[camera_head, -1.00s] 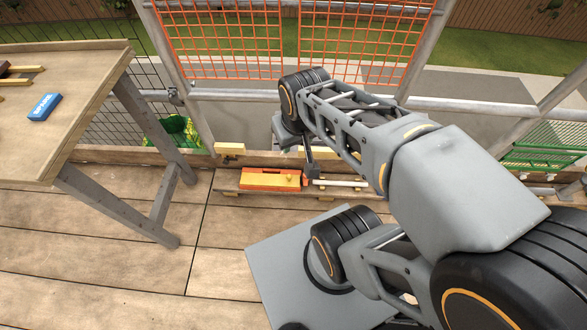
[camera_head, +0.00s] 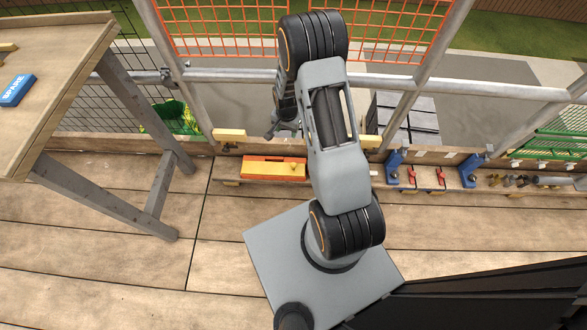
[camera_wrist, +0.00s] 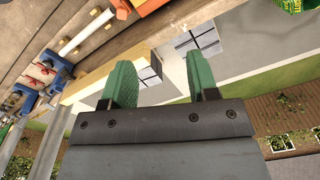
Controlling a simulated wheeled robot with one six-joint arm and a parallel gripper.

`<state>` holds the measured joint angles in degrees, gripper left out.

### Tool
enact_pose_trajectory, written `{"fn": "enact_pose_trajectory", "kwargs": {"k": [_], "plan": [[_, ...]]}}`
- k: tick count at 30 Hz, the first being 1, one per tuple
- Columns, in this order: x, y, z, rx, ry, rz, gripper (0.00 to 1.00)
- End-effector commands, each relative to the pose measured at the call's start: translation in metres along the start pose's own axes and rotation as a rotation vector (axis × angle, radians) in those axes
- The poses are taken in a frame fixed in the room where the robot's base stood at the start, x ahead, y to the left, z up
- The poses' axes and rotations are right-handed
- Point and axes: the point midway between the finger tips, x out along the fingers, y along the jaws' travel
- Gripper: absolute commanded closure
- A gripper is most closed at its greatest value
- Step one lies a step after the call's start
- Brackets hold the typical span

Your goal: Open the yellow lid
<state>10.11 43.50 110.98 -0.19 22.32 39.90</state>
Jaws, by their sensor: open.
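The yellow lid (camera_head: 270,169) lies flat on a low orange box (camera_head: 248,158) in the head view. The lid looks shut. My gripper (camera_wrist: 160,82) is open, its two green fingers apart with nothing between them. In the head view my gripper (camera_head: 276,126) hangs above and behind the box, near the railing, partly hidden by my arm.
A rail and orange mesh fence (camera_head: 220,45) stand behind. Blue clamps (camera_head: 395,165) and red-handled tools lie right of the box. A wooden table (camera_head: 60,80) with a blue block (camera_head: 17,90) is at left. Deck boards (camera_head: 110,215) in front are clear.

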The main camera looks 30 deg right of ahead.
Motion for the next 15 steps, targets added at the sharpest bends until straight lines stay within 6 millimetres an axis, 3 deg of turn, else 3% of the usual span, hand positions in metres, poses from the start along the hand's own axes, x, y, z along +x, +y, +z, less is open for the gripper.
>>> {"fn": "enact_pose_trajectory", "kwargs": {"k": [1,6,15], "plan": [[0.032,0.006,0.0,0.045,-0.014,0.012,0.46],[0.095,0.02,0.001,0.161,-0.031,0.03,0.46],[0.145,0.031,0.004,0.235,-0.04,0.04,0.46]]}}
